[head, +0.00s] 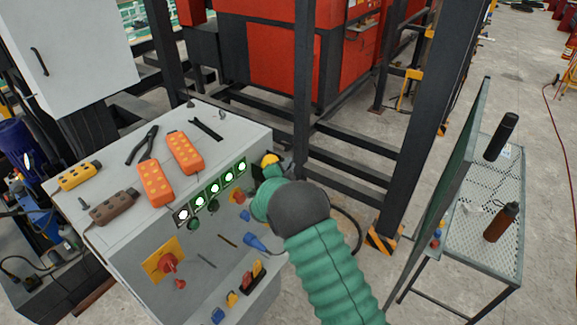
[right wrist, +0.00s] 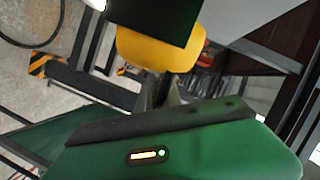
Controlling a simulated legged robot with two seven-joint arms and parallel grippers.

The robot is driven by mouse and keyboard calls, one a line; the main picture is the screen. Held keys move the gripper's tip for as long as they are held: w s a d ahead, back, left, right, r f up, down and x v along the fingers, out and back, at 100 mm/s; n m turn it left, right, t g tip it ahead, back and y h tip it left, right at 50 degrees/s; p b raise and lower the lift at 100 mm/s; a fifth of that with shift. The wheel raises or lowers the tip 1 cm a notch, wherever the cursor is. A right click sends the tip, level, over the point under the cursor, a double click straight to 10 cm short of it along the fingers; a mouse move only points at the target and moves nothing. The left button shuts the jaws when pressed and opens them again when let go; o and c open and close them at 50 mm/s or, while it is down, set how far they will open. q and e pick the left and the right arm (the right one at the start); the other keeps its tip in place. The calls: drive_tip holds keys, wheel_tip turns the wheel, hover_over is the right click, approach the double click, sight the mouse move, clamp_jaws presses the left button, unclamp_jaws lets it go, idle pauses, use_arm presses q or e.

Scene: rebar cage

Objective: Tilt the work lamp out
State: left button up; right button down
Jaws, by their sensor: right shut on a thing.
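The work lamp (head: 271,159) looks like a yellow rounded body with a dark flat part, at the right edge of the grey control cabinet's top. In the right wrist view the lamp (right wrist: 160,50) is large and close, with a black flat face in front of the yellow. My right gripper (right wrist: 160,92) is shut on the lamp; its fingers are partly hidden by the green wrist housing. In the head view my green right arm reaches in from the lower right and its wrist covers part of the cabinet's front. My left gripper is not in view.
Dark steel posts stand behind. A perforated trolley (head: 485,245) with bottles stands at right.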

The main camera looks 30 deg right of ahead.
drive_tip(key=shift+a+r+n+p, duration=0.1)
drive_tip(key=shift+n+p, duration=0.3)
drive_tip(key=shift+p, duration=0.35)
drive_tip(key=shift+w+a+r+n+g+h+p, duration=0.15)
drive_tip(key=shift+w+r+n+g+p, duration=0.25)
drive_tip(key=shift+r+n+g+p, duration=0.7)
drive_tip(key=shift+w+a+r+n+g+h+p, duration=0.1)
drive_tip(key=shift+w+a+r+n+g+p, duration=0.4)
drive_tip(key=shift+n+p, duration=1.2)
drive_tip(key=shift+w+d+r+n+g+h+p, duration=0.25)
drive_tip(key=shift+n+g+p, duration=0.6)
drive_tip(key=shift+p, duration=1.15)
drive_tip(key=shift+a, duration=0.1)
drive_tip(key=c, duration=1.5)
unclamp_jaws()
drive_tip(key=shift+w, duration=0.15)
drive_tip(key=shift+r, duration=0.1)
